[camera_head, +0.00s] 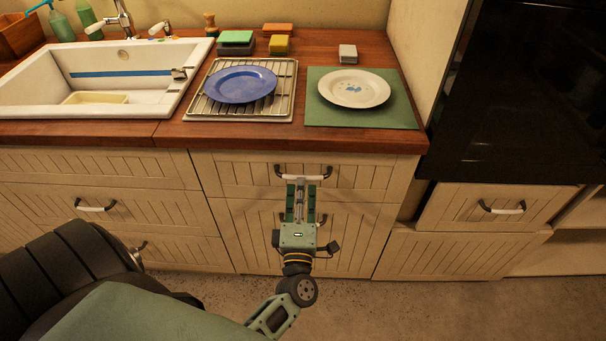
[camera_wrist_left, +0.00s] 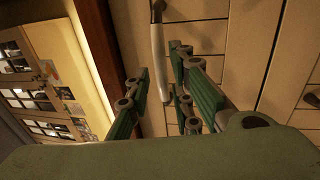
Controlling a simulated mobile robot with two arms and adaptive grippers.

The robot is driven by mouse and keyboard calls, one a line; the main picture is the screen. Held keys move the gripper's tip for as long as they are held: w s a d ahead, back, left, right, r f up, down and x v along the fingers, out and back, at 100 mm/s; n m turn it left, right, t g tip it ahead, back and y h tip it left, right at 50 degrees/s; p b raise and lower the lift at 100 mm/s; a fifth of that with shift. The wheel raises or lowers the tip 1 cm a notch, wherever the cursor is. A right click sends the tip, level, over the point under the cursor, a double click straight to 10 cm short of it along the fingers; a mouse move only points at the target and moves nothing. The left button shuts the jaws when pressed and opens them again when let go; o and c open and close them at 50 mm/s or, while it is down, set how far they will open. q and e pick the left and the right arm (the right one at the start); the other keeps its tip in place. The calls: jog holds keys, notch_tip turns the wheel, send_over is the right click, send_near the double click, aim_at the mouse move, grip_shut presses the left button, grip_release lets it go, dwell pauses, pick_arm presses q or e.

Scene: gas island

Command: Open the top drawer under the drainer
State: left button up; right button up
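The top drawer (camera_head: 240,173) under the drainer (camera_head: 193,108) has a cream slatted front and looks shut. Its handle (camera_head: 287,177) is a pale bar with dark ends. My left gripper (camera_head: 301,187) reaches up to the middle of this handle. In the left wrist view the handle (camera_wrist_left: 157,55) runs between the green-padded fingers of the left gripper (camera_wrist_left: 162,82). The fingers stand apart, with a gap visible beside the bar, so they look open around it. The drainer holds a blue plate (camera_head: 240,85). My right gripper is not in view.
A lower drawer (camera_head: 350,240) lies behind my gripper. A white sink (camera_head: 40,113) is at the left. A white plate (camera_head: 354,89) lies on a green mat (camera_head: 315,117) at the right. Sponges (camera_head: 279,45) sit at the back. The floor in front is clear.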

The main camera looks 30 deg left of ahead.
pick_arm(q)
jog(key=x, duration=0.3)
jog(key=shift+w+a, duration=0.15)
jog(key=shift+w, duration=0.2)
jog(key=shift+w+a, duration=0.15)
jog(key=shift+w, duration=0.05)
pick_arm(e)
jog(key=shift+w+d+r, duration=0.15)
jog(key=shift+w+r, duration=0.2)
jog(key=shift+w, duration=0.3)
pick_arm(q)
jog(key=shift+c, duration=0.7)
jog(key=c, duration=0.3)
grip_shut()
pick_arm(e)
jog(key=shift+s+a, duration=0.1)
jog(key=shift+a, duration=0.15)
